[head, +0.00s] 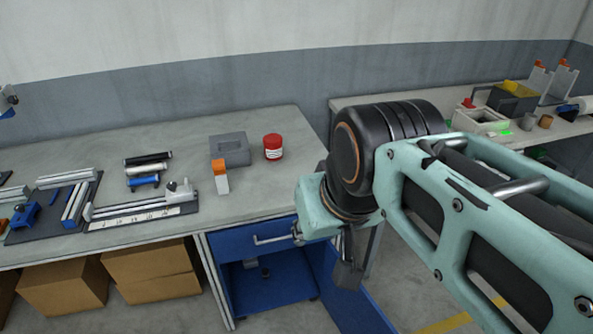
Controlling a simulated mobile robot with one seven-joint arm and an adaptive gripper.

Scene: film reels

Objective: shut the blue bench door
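The blue bench door (352,306) stands swung open at the right side of the blue cabinet (220,268) under the bench. Its lower part runs out of the bottom of the head view. My gripper (347,276) points down in front of the door's upper part and hides some of it. Only a grey finger part shows below the wrist, so I cannot tell whether it is open or shut, or whether it touches the door. The cabinet's inside shows, with small dark items in it.
A blue drawer with a metal handle (272,239) sits above the opening. The bench top (230,120) holds a red-lidded jar (273,148), a grey box (229,149), an orange-topped carton (221,178) and tools. Cardboard boxes (150,272) stand below left. A second bench (440,108) is at right.

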